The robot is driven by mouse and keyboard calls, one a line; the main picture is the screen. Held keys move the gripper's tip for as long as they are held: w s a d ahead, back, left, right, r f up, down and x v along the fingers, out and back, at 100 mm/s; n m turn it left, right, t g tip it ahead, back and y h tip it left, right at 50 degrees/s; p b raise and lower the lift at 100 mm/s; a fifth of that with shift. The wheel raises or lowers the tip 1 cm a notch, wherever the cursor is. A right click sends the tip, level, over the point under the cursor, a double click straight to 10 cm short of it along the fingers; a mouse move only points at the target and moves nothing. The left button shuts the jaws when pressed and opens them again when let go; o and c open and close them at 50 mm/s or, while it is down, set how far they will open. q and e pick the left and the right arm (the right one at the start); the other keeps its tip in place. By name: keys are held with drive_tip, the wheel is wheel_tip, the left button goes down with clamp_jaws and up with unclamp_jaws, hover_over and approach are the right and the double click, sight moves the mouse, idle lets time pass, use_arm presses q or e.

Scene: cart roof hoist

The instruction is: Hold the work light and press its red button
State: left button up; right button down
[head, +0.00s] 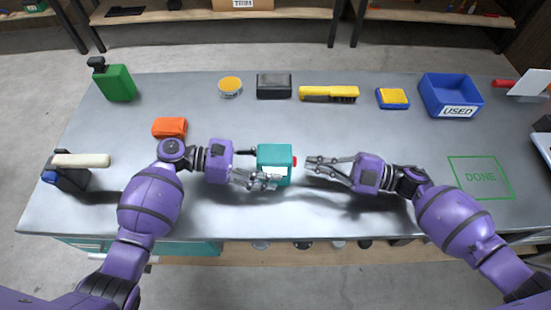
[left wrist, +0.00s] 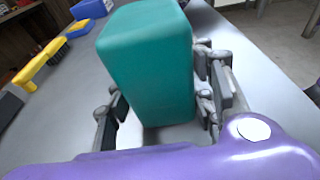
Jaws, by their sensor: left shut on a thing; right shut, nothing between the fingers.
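The work light is a teal box (head: 274,158) near the front middle of the table. Its red button (head: 294,161) faces right, toward my right gripper. In the left wrist view the teal body (left wrist: 152,65) stands between the two fingers, and the button is hidden. My left gripper (head: 268,180) is shut on the work light from the left. My right gripper (head: 310,164) is shut and empty, its fingertips a small gap to the right of the red button and pointing at it.
Along the back of the table are a green bottle (head: 117,82), a round tin (head: 230,86), a black box (head: 274,85), a yellow brush (head: 328,93), a sponge (head: 393,98) and a blue USED bin (head: 450,97). An orange block (head: 170,127) lies left. The green DONE outline (head: 481,178) is empty.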

drive_tip(key=shift+d, duration=2.2)
use_arm(q)
drive_tip(key=o, duration=1.4)
drive_tip(key=shift+o, duration=0.2)
drive_tip(key=shift+a, duration=0.1)
use_arm(e)
drive_tip(key=shift+r, duration=0.1)
use_arm(q)
drive_tip(key=p+v, duration=0.1)
drive_tip(key=v, duration=0.2)
drive_tip(key=r+p+v, duration=0.1)
drive_tip(key=v, duration=0.2)
drive_tip(key=shift+a+r, duration=0.1)
drive_tip(key=shift+a, duration=0.05)
drive_tip(key=shift+v, duration=0.8)
drive_tip(key=shift+r, duration=0.1)
use_arm(e)
drive_tip(key=shift+n, duration=0.3)
drive_tip(key=r, duration=0.2)
drive_tip(key=w+r, duration=0.1)
drive_tip(key=r, duration=0.2)
drive_tip(key=shift+w, duration=0.15)
